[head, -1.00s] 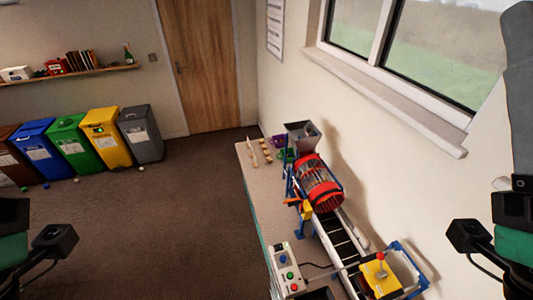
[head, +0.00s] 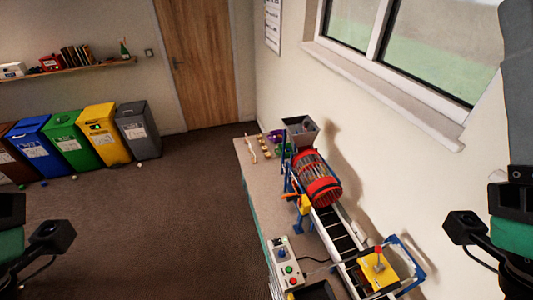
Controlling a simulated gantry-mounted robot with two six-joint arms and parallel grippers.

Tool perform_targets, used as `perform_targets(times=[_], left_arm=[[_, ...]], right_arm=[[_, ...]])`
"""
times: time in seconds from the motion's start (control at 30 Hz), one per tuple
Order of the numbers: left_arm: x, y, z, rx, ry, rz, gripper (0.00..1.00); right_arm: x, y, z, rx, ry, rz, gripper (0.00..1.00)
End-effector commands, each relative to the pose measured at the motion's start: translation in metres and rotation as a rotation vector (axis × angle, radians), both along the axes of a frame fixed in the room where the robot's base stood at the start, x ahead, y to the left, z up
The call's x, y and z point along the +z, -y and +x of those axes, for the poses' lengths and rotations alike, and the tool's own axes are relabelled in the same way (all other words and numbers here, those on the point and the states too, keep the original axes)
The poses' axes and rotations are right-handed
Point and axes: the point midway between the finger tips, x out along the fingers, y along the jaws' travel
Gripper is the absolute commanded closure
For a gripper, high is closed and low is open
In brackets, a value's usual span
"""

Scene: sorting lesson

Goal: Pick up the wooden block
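Several small tan pieces that look like wood (head: 264,148) lie at the far end of the long table, beside a pale, thin, upright-looking piece (head: 251,149). They are too small to tell which one is the wooden block. Parts of my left arm show at the lower left edge and parts of my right arm at the right edge. The fingers of both grippers are outside the picture. Both arms are far from the tan pieces.
The table (head: 254,183) runs along the right wall. It carries a grey hopper (head: 300,130), a red drum (head: 318,180), a conveyor (head: 340,238) and a control box (head: 285,262). Coloured bins (head: 101,135) stand at the back left. The brown floor (head: 150,225) is mostly clear.

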Motion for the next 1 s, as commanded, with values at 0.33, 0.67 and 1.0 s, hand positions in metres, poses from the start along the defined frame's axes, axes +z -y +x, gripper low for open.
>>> perform_targets(times=[0.33,0.67,1.0], left_arm=[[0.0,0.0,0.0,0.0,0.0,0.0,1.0],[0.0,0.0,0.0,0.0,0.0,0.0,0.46],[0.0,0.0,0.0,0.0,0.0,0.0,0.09]], right_arm=[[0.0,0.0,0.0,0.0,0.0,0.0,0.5],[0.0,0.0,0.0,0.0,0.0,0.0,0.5],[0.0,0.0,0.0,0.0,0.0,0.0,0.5]])
